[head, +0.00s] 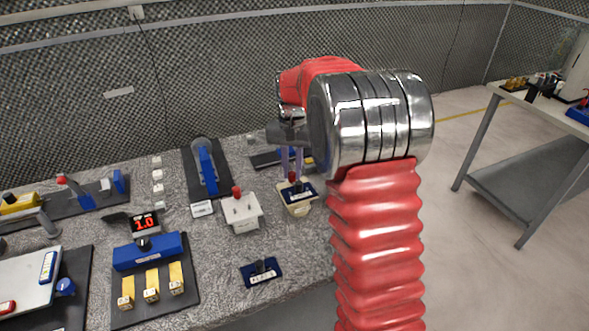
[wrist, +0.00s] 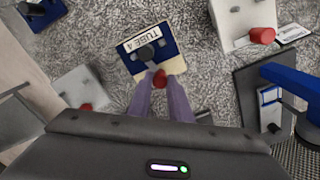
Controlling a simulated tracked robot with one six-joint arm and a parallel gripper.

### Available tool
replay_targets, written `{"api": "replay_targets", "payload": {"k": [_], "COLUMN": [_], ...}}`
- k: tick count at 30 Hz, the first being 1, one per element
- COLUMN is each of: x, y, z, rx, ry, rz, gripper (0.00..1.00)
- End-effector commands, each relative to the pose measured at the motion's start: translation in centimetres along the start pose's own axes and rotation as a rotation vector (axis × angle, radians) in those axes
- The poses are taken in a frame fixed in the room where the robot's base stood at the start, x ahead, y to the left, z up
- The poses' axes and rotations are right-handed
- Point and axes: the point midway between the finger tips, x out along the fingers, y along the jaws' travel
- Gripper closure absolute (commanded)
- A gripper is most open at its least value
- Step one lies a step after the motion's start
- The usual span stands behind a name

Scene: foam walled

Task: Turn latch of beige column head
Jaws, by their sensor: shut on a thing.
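The beige column head (head: 298,208) is a small beige block with a dark blue top, standing near the right front of the bench. In the wrist view the column head (wrist: 131,66) carries a white label reading "TUBE" and a dark round knob. Its red latch knob (head: 292,176) sticks up at the edge of the top. My gripper (head: 292,168) reaches down from above, and its purple-grey fingers are shut on the red knob (wrist: 159,80). The fingers and gripper body hide the block's near side in the wrist view.
A white block with a red knob (head: 241,210) stands close to the left. A small dark blue plate (head: 261,272) lies in front. A blue lever fixture (head: 206,167) stands behind left, and a blue holder with yellow pieces (head: 150,252) lies further left. The bench edge is close on the right.

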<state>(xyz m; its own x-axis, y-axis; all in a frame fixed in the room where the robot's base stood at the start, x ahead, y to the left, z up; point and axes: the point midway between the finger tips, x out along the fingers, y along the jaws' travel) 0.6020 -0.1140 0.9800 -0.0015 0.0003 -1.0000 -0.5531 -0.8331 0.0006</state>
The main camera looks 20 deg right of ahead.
Motion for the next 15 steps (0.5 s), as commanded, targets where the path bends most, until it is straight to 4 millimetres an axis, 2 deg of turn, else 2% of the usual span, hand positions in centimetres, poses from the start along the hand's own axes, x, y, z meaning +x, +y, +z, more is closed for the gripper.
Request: {"api": "replay_targets", "payload": {"k": [6, 15], "x": [-0.19, -0.21], "y": [-0.02, -0.03], "z": [-0.25, -0.26], "rx": [0.136, 0.215], "ry": [0.009, 0.009], "rz": [-0.003, -0.003], "gripper": [1.0, 1.0]}}
